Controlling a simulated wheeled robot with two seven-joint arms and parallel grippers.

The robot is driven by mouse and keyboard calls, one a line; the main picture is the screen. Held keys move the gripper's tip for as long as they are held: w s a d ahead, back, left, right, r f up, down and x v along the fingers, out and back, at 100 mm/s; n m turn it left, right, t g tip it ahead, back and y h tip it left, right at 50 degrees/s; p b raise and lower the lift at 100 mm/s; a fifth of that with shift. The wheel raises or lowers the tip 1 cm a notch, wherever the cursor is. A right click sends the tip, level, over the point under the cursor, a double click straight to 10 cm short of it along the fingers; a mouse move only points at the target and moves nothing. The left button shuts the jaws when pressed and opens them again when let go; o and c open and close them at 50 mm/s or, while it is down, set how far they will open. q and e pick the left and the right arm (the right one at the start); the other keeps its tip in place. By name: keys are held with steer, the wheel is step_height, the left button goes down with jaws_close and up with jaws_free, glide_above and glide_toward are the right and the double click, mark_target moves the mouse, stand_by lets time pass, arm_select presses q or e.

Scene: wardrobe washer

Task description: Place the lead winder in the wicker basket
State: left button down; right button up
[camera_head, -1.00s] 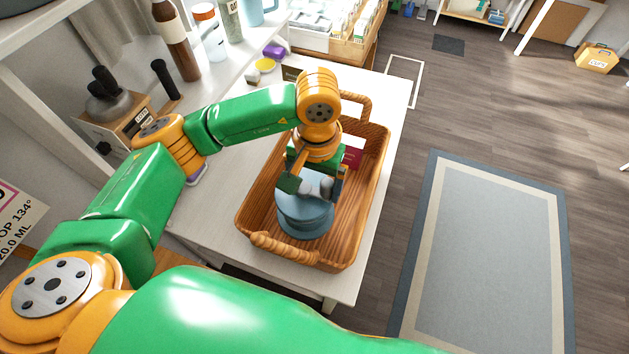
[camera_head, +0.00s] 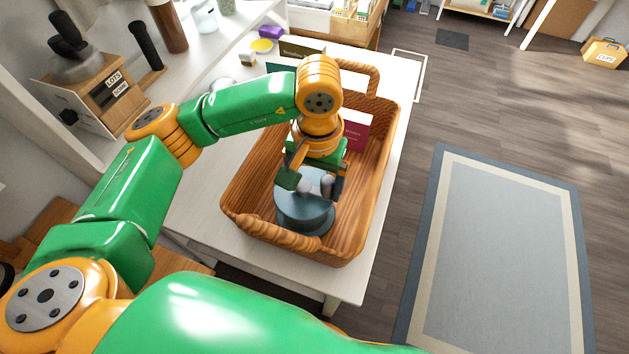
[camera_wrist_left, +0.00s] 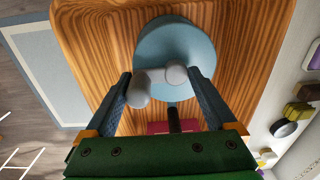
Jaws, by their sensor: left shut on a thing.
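The lead winder is a blue-grey round spool (camera_head: 305,214) with grey knobs on top. It is inside the wicker basket (camera_head: 244,186), near its front end; I cannot tell if it touches the bottom. My left gripper (camera_head: 312,188) points down into the basket and is shut on the winder. In the left wrist view the winder (camera_wrist_left: 175,50) lies beyond the two fingers (camera_wrist_left: 163,90), with its knobs between them and the basket's wooden inside (camera_wrist_left: 95,35) around it. My right gripper is not in view.
A dark red box (camera_head: 356,132) stands in the basket behind the gripper. The basket sits on a white table (camera_head: 195,207). A wooden grinder-like box (camera_head: 100,95), a bottle (camera_head: 168,25) and small boxes are on the left and back. Open floor and a rug (camera_head: 500,260) lie right.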

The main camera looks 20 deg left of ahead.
arm_select(q)
steer(key=shift+f+b, duration=0.2)
steer(key=shift+b, duration=0.1)
stand_by(0.4)
jaws_free()
steer(key=shift+s, duration=0.1)
step_height(320, 180, up, 7)
steer(key=shift+d+r, duration=0.1)
